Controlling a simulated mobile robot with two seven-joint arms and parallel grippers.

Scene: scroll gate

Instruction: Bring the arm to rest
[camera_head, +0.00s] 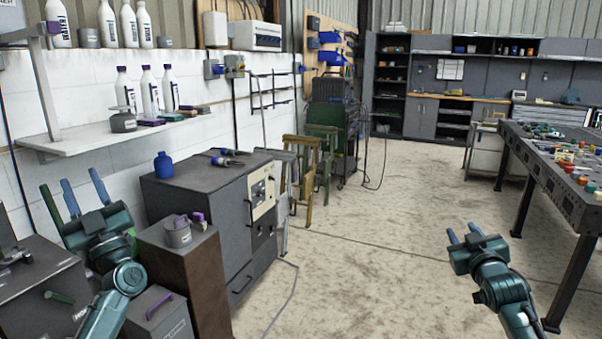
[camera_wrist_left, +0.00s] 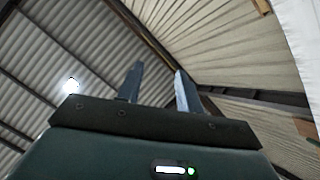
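My left gripper (camera_head: 70,182) is at the left of the head view, raised in front of the white wall and beside the dark cabinet. Its fingers point up, stand apart and hold nothing. In the left wrist view the two fingers (camera_wrist_left: 157,72) also stand apart, with only roof and wall behind them. My right gripper (camera_head: 463,233) is at the lower right of the head view, above the bare floor. Its two blue fingers point up with a gap between them and nothing in it.
A workbench (camera_head: 548,178) is at right. The middle floor (camera_head: 395,200) is clear.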

